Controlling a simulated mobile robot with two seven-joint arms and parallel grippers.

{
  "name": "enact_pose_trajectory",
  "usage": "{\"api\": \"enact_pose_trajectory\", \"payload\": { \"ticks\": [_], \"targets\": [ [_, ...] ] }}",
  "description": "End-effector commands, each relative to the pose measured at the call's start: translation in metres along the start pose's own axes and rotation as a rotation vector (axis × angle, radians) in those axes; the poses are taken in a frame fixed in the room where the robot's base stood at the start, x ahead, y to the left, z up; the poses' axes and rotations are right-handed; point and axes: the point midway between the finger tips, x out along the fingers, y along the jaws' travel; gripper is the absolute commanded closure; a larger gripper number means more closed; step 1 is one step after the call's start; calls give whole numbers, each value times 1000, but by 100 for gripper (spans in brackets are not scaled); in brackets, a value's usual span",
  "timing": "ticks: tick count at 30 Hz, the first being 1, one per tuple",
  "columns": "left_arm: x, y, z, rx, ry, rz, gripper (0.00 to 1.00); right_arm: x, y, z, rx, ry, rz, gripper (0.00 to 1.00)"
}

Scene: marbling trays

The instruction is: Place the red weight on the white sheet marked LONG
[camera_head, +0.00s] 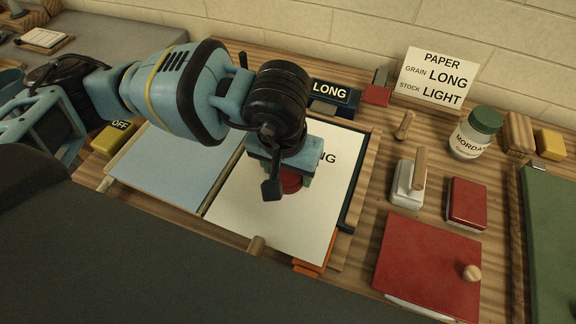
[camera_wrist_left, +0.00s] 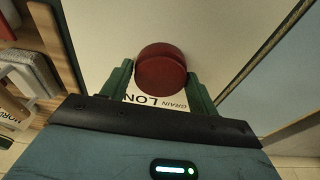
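The white sheet (camera_head: 270,220) lies in the middle of the bench, with the end of its LONG print showing beside my gripper. The print also shows on the white sheet in the left wrist view (camera_wrist_left: 95,40). The red weight (camera_head: 291,181) is a round disc, over the sheet and partly hidden by my left gripper (camera_head: 280,172). In the left wrist view the red weight (camera_wrist_left: 161,72) sits between the two green fingers, with their tips at its sides. I cannot tell whether the weight touches the sheet. My right gripper is out of view.
A pale blue panel (camera_head: 178,165) lies left of the sheet. A LONG label (camera_head: 330,91) and a paper card (camera_head: 438,77) stand behind. To the right are a white-based stamp (camera_head: 407,190), a red box (camera_head: 467,203), a red lidded case (camera_head: 425,260), a jar (camera_head: 474,135) and a green panel (camera_head: 552,240).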

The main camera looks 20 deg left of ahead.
Motion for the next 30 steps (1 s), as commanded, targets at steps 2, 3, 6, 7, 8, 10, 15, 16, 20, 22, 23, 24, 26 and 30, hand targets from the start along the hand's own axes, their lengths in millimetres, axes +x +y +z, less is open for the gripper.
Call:
{"api": "enact_pose_trajectory", "payload": {
  "ticks": [2, 3, 6, 7, 8, 10, 15, 16, 20, 22, 23, 24, 26, 30],
  "targets": [
    [-1, 0, 0, 0, 0, 0, 29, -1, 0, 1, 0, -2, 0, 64],
    [-1, 0, 0, 0, 0, 0, 24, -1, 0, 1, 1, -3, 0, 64],
    [-1, 0, 0, 0, 0, 1, 22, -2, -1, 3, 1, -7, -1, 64],
    [-1, 0, 0, 0, 0, 0, 22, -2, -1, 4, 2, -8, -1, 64],
    [-1, 0, 0, 0, 0, 0, 22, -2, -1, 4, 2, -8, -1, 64],
    [-1, 0, 0, 0, 0, 1, 22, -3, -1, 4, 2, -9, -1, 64],
    [-7, 0, -1, 0, 3, 1, 22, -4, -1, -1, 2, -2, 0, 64],
    [-9, 1, -1, 0, 3, 2, 22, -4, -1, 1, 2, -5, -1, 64],
    [-27, 1, -1, 1, 4, 3, 22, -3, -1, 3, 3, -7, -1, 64],
    [-41, 1, -2, 1, 5, 3, 22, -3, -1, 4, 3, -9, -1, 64],
    [-47, 1, -2, 1, 6, 3, 22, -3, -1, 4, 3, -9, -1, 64],
    [-56, 1, -1, 2, 5, 2, 22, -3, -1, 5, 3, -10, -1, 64],
    [-68, 1, -1, 2, 5, 2, 22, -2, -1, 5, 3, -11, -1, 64],
    [-94, 1, -1, 1, 4, 2, 22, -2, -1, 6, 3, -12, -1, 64]
  ]
}}
